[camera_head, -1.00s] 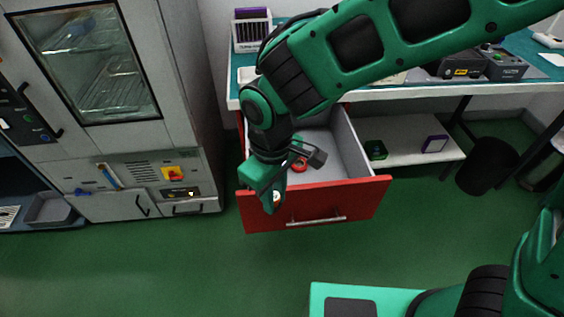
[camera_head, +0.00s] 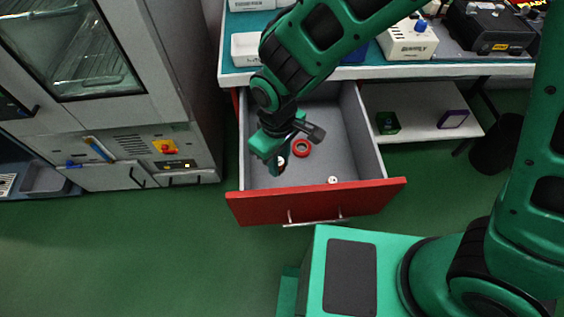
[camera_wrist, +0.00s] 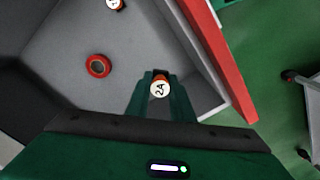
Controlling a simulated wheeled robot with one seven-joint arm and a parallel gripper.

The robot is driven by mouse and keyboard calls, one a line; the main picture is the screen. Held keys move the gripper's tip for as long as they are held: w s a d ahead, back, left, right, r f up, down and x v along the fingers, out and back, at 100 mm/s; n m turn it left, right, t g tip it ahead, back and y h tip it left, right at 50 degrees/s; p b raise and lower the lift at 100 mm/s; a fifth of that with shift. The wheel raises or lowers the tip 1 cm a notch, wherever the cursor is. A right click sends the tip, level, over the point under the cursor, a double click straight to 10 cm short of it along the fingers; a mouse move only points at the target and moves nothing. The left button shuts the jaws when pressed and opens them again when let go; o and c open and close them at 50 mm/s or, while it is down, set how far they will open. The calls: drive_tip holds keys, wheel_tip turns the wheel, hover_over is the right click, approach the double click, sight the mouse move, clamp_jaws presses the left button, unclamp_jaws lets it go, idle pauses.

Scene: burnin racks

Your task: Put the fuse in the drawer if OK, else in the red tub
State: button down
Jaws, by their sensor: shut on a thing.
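My gripper (camera_head: 276,163) is shut on a fuse, pointing down over the open drawer's left part. The fuse (camera_wrist: 160,88) has a round white end marked "2A" and an orange-brown body between the fingertips; its white end also shows in the head view (camera_head: 281,161). The drawer (camera_head: 318,202) has a red front and grey inside, and is pulled out under the bench. A similar white-ended piece (camera_head: 333,180) lies in it near the front; it also shows in the wrist view (camera_wrist: 114,4). How high the held fuse is above the drawer floor is unclear. I see no red tub.
A red ring (camera_head: 302,148) lies on the drawer floor close to my gripper. The bench (camera_head: 460,71) above holds a grey-white device (camera_head: 408,40) and black equipment. A lower shelf (camera_head: 415,112) holds a green and a purple item. An oven cabinet (camera_head: 150,110) stands left.

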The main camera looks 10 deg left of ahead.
drive_tip(key=f, duration=0.8)
drive_tip(key=shift+d+f, duration=0.1)
drive_tip(key=shift+d, duration=0.15)
drive_tip(key=shift+f, duration=1.75)
drive_tip(key=shift+f, duration=0.55)
drive_tip(key=c, duration=1.5)
unclamp_jaws()
wheel_tip(320, 180, up, 11)
drive_tip(key=shift+f, duration=0.1)
